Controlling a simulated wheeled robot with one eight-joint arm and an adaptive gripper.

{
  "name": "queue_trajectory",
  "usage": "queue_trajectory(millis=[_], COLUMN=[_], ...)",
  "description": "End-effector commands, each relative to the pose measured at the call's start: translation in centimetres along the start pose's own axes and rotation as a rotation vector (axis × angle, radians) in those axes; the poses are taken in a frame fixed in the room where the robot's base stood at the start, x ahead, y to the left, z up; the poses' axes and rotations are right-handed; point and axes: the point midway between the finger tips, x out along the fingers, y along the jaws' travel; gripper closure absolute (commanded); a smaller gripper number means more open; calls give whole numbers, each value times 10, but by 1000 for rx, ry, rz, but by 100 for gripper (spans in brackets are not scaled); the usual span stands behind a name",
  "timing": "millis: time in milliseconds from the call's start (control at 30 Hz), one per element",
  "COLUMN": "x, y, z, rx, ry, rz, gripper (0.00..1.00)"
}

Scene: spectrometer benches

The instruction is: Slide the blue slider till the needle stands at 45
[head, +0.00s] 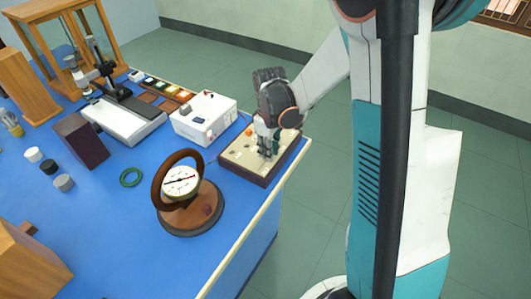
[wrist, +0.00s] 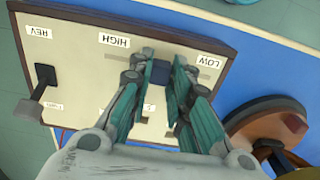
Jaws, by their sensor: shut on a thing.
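The blue slider (wrist: 161,72) is a dark blue block on a cream control panel (head: 240,160), which also shows in the wrist view (wrist: 75,75). In the head view my gripper (head: 267,147) points down onto the panel and hides the slider. The round white dial (head: 182,181) stands in a brown wooden ring on a round base.
A lever (wrist: 44,85) stands on the panel under the REV label. A white box (head: 204,118) is left of the panel. A green ring (head: 131,178) lies on the blue bench, left of the dial. The bench edge runs close beside the panel and dial.

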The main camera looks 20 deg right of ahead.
Motion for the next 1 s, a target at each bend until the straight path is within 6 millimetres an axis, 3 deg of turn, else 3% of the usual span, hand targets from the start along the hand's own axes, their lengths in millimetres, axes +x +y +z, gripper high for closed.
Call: queue_trajectory(millis=[67, 100, 167, 200, 633, 1000], x=[0, 0, 0, 0, -9, -78], y=[0, 0, 0, 0, 0, 0], z=[0, 0, 0, 0, 0, 0], rx=[-1, -1, -1, -1, -1, -1], ry=[0, -1, 0, 0, 0, 0], rz=[0, 1, 1, 1, 1, 1], gripper=[100, 77, 64, 62, 62, 62])
